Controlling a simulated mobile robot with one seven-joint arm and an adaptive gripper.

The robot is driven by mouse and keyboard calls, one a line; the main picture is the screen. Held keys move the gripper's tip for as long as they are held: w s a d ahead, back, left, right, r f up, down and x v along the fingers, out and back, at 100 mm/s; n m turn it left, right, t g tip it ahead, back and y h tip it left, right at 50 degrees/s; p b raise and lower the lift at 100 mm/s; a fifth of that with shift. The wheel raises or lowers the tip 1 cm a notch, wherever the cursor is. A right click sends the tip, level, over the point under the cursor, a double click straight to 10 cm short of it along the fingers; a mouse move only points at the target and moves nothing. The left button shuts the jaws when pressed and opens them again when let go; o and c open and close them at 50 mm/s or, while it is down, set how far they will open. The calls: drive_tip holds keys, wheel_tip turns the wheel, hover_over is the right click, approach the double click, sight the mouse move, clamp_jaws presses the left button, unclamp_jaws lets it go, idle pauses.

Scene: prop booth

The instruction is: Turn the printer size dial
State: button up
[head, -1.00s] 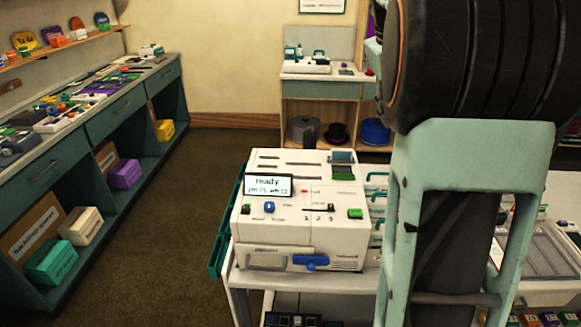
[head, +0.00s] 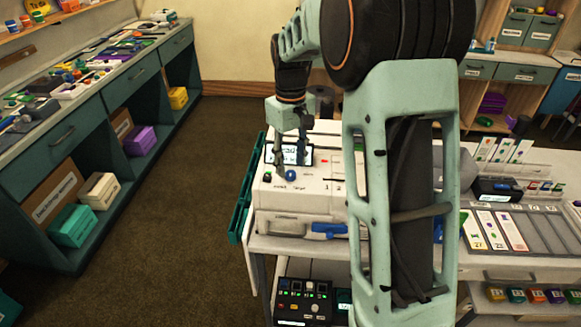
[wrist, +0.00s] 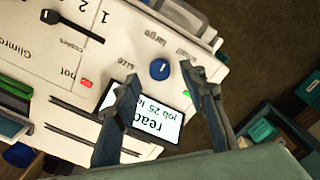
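The white printer (head: 320,196) stands on a white cart, its screen (head: 297,155) lit. The blue size dial (head: 291,175) is on its top panel; in the wrist view the dial (wrist: 160,69) sits beside the printed words "size", "small" and "large". My gripper (head: 292,166) hangs over the panel, pointing down. In the wrist view my gripper (wrist: 162,78) is open, its fingers on either side of the dial's line. The dial shows just beyond the fingertips, with nothing between them. I cannot tell how high the tips are or which way the dial points. The fingers partly cover the screen.
A green button (wrist: 186,65) is close to the right fingertip. A slider knob (wrist: 50,17) is on the same panel. Card trays (head: 515,228) lie right of my arm. A long drawer counter (head: 100,120) stands left across open floor.

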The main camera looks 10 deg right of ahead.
sight(291, 175)
drive_tip(key=shift+f, duration=1.25)
clamp_jaws()
